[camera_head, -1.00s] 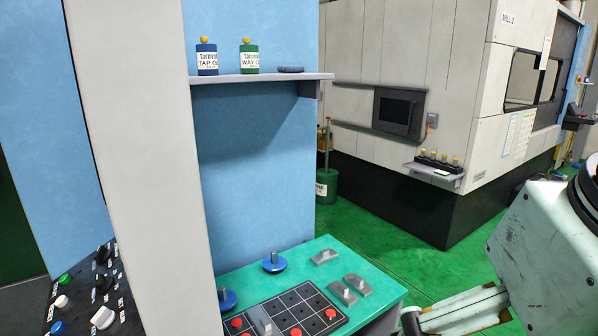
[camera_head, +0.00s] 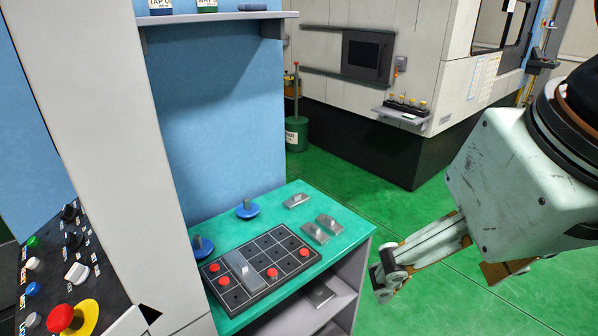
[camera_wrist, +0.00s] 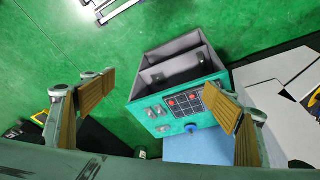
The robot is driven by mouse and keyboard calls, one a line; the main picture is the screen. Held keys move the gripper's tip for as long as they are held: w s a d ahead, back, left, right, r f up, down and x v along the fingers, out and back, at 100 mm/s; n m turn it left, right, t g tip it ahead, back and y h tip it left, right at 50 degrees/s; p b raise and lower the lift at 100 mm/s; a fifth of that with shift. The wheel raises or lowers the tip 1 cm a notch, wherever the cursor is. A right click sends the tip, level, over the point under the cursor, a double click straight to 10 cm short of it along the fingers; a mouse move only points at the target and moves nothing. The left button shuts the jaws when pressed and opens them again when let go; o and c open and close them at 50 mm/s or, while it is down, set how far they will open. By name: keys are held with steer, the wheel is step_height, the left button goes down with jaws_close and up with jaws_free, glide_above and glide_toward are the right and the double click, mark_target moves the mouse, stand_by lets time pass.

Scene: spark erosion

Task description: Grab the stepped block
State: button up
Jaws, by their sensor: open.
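Several small grey metal pieces are on the green top of a cabinet (camera_head: 345,240). A grey block (camera_head: 242,268) sits on the black gridded board (camera_head: 262,262), rising above it. Three more grey pieces lie right of the board: one at the back (camera_head: 296,200), one in front (camera_head: 314,232) and one beside it (camera_head: 328,221). I cannot tell for certain which is the stepped block. My gripper (camera_head: 443,276) is open and empty, right of the cabinet and apart from it. In the wrist view its fingers (camera_wrist: 158,85) are spread wide, with the cabinet seen between them.
Red round pieces (camera_head: 272,273) sit in the board. Blue knobbed discs (camera_head: 247,209) stand behind and left of it. A pale column (camera_head: 110,120) and control panel (camera_head: 65,275) are at left. Cabinet shelves (camera_head: 320,295) lie below the top. Green floor (camera_head: 400,215) is open at right.

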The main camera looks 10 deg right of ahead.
steer(key=shift+w, duration=0.1)
steer(key=w+m+g+p, duration=0.2)
steer(key=w+m+p, duration=0.3)
steer(key=w, duration=2.8)
steer(key=w+f+m+g+p, duration=0.1)
steer(key=w+f+m+p, duration=0.1)
steer(key=w+f, duration=0.45)
steer(key=w+f+m+p, duration=0.1)
steer(key=w+f, duration=0.3)
steer(key=w, duration=0.6)
steer(key=w+f+m+p, duration=0.1)
steer(key=w+f, duration=0.4)
steer(key=f, duration=0.3)
steer(key=w+f+m+g+p, duration=0.1)
steer(key=w+f+m, duration=0.1)
steer(key=w+f, duration=0.3)
step_height(320, 180, down, 4)
steer(key=shift+w+d+r, duration=0.1)
steer(key=shift+w+d, duration=0.25)
